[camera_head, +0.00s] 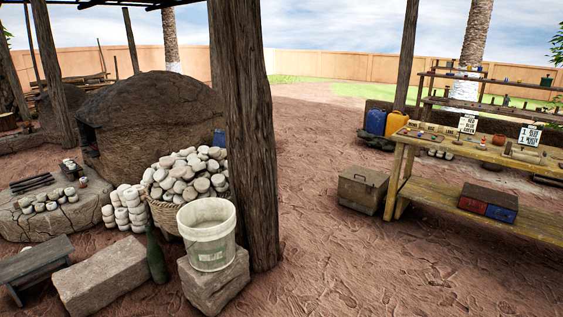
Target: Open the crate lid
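A brown, box-shaped crate (358,193) stands on the ground at the left end of the wooden table. Its lid (366,176) looks shut and lies flat on top, with what seems to be a small handle on it. The table leg stands close to the crate's right side. Neither of my grippers is in view.
The wooden table (470,200) with a lower shelf holds tools, signs and a red-and-blue box (488,203). A thick wooden post (248,130) stands left of centre, beside a white bucket (207,236) on a stone block. Open reddish ground (360,265) lies before the crate.

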